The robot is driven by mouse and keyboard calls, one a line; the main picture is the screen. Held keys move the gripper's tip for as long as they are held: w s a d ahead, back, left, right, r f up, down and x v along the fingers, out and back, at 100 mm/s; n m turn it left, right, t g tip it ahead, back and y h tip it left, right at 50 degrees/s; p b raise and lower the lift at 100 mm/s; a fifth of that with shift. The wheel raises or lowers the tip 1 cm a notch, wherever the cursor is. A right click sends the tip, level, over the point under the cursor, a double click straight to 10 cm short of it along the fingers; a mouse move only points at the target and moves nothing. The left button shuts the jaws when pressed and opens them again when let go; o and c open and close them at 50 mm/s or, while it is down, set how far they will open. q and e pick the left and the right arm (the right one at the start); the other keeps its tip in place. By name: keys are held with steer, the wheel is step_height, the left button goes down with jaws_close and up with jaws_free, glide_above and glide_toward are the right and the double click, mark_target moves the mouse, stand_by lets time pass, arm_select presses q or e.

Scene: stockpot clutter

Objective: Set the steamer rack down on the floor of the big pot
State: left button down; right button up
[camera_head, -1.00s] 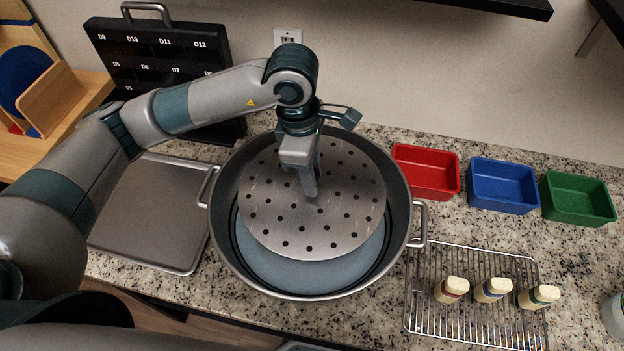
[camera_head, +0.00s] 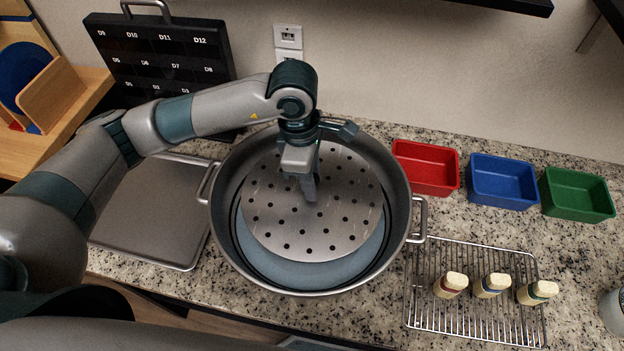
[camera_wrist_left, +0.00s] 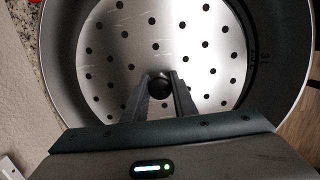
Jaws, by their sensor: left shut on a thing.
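The steamer rack (camera_head: 340,225) is a round grey metal disc with many small holes. It is inside the mouth of the big pot (camera_head: 228,242), a wide steel pot with two side handles. A bluish-grey pot floor shows below the rack's near edge. My left gripper (camera_head: 310,196) points down at the rack's middle. In the left wrist view its fingers (camera_wrist_left: 160,88) are closed on a dark round knob at the centre of the rack (camera_wrist_left: 196,45). The pot wall (camera_wrist_left: 283,60) curves around the rack there. The rack's far underside is hidden. My right gripper is not in view.
A grey tray (camera_head: 150,215) lies left of the pot. Red (camera_head: 426,170), blue (camera_head: 502,185) and green (camera_head: 577,196) bins stand at the right. A wire rack (camera_head: 420,318) holds three small bottles (camera_head: 492,285). A black labelled case (camera_head: 160,62) stands behind.

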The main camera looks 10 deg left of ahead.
arm_select(q)
steer(key=shift+f+b, duration=0.25)
steer(key=shift+b, duration=0.1)
steer(key=c, duration=1.5)
jaws_free()
steer(key=shift+o, duration=0.2)
steer(key=shift+r+p, duration=0.75)
steer(key=shift+p, duration=0.4)
steer(key=r+b, duration=0.1)
steer(key=r, duration=0.2)
steer(key=a+r+b, duration=0.1)
steer(key=r+b, duration=0.1)
steer(key=r, duration=0.1)
steer(key=r+b, duration=0.1)
steer(key=r, duration=0.3)
steer(key=shift+a+b, duration=0.15)
steer(key=shift+b, duration=0.15)
steer(key=shift+a+r, duration=0.1)
steer(key=shift+r, duration=0.7)
